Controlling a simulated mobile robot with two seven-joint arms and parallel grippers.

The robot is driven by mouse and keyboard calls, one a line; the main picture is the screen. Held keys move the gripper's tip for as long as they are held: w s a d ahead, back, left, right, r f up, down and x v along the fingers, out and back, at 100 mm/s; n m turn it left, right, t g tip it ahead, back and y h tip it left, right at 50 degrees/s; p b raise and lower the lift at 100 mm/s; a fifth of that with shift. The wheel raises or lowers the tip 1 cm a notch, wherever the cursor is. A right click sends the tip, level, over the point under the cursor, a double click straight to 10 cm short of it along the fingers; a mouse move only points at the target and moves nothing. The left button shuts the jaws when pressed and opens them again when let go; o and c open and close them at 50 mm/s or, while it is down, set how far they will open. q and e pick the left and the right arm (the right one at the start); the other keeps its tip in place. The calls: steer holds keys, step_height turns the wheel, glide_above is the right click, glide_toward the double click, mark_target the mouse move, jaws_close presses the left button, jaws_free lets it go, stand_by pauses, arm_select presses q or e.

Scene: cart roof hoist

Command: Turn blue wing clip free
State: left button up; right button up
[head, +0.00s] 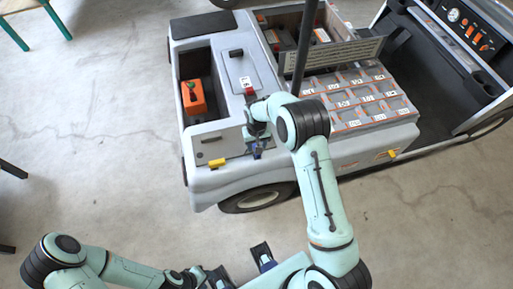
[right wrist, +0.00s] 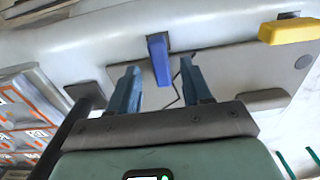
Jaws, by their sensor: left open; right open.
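The blue wing clip (head: 257,153) is at the near edge of the cart's grey plate (head: 215,149). In the right wrist view the blue clip (right wrist: 158,57) stands out below the white cart edge. My right gripper (right wrist: 159,68) is open, with one finger on each side of the clip and visible gaps between. In the head view my right gripper (head: 257,134) is at the clip, largely covered by its own arm. My left gripper (head: 241,267) is open and empty over the floor in front of the cart.
A yellow clip (head: 217,162) sits left of the blue one, and a red clip (head: 250,91) farther back. An orange box (head: 194,97) sits in the left compartment. A dark post (head: 305,45) rises beside the labelled battery block (head: 352,126).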

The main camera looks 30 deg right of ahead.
steer(key=shift+f, duration=1.45)
jaws_close()
